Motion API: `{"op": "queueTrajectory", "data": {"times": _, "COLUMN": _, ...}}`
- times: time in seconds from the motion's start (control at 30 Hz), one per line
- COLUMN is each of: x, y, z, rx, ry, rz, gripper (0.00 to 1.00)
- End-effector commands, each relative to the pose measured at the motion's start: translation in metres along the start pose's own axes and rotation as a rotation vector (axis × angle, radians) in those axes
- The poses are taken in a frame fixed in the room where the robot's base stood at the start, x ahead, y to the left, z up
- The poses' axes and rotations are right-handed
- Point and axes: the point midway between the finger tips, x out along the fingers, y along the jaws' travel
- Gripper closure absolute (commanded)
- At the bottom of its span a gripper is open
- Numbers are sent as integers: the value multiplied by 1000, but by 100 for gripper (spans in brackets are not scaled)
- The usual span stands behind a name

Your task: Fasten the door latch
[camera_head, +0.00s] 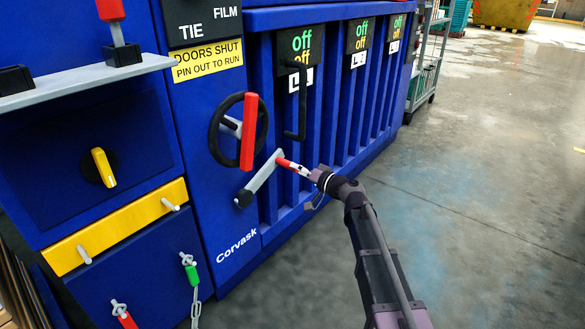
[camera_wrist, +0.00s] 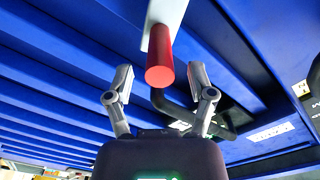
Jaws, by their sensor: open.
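The latch appears to be the grey lever (camera_head: 262,178) on the blue machine front, with a dark pivot at its lower left and a red grip (camera_head: 284,162) at its upper right. In the wrist view, the red grip (camera_wrist: 160,58) points towards the camera, with its pale lever arm behind it. My gripper (camera_head: 308,172) is at the grip's free end. Its two fingers are spread in the wrist view (camera_wrist: 158,82), one on each side of the grip, with visible gaps. It holds nothing.
A black handwheel (camera_head: 216,130) with a red bar is just above left of the lever. A black door handle (camera_head: 302,108) is above the grip and also shows behind it in the wrist view. A grey shelf (camera_head: 75,85) juts out at left. The floor (camera_head: 480,170) at right is clear.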

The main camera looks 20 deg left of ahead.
Motion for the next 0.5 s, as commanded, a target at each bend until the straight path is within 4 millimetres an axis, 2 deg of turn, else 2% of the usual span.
{"op": "queueTrajectory", "data": {"times": 0.03, "x": -10, "y": -2, "z": 2, "rx": 0, "ry": 1, "rz": 1, "gripper": 29}}
{"op": "queueTrajectory", "data": {"times": 0.3, "x": -54, "y": -2, "z": 3, "rx": 0, "ry": 1, "rz": 1, "gripper": 29}}
{"op": "queueTrajectory", "data": {"times": 0.5, "x": -76, "y": -2, "z": 3, "rx": 0, "ry": 1, "rz": 1, "gripper": 29}}
